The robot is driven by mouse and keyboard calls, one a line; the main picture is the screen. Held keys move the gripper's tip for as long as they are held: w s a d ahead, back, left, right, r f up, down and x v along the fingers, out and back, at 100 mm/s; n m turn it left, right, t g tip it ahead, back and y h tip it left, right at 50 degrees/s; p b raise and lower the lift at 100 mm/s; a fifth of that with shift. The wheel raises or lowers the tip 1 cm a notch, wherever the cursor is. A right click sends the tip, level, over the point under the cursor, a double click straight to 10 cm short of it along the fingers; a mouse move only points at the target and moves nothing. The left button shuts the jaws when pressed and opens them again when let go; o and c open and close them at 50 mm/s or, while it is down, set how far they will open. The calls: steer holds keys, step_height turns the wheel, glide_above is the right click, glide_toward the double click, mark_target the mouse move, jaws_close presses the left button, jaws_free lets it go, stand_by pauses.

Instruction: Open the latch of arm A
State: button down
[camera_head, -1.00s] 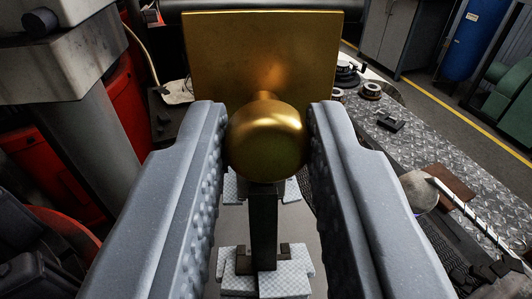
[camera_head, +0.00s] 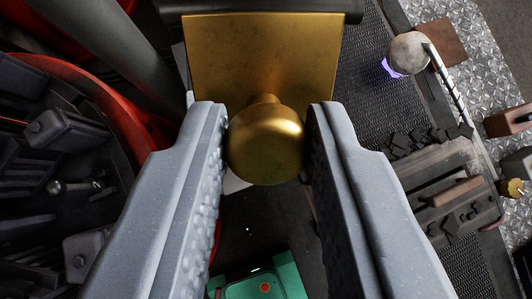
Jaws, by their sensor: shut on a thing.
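My gripper (camera_head: 267,118) has its two grey, textured fingers on either side of a round golden knob (camera_head: 266,146). It is shut on the knob. The knob sits on a short neck in front of a square golden plate (camera_head: 262,50), which hides what lies behind it. A dark block with a short handle (camera_head: 75,187) lies in the red-rimmed part at the left, apart from my gripper. A grey block with a brownish bar (camera_head: 455,190) is at the right, also apart. I cannot tell whether either is the latch of arm A.
A red curved rim (camera_head: 110,92) runs along the left. A pale ball (camera_head: 408,52) on a striped rod stands at the upper right. A green piece (camera_head: 262,285) lies below. Diamond-plate metal (camera_head: 490,60) is at the far right.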

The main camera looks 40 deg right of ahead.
steer(key=shift+w+d+r+g+y+p, duration=0.1)
steer(key=shift+w+r+g+y+p, duration=0.2)
steer(key=shift+g+p, duration=0.35)
steer(key=shift+s+r+g+y+p, duration=0.1)
steer(key=shift+r+g+p, duration=0.3)
steer(key=shift+g+p, duration=0.25)
steer(key=shift+p, duration=0.3)
steer(key=shift+f, duration=0.1)
steer(key=c, duration=1.2)
jaws_free()
steer(key=shift+w, duration=0.1)
steer(key=shift+c, duration=0.2)
steer(key=shift+r, duration=0.3)
steer(key=b+v, duration=0.1)
steer(key=v, duration=1.2)
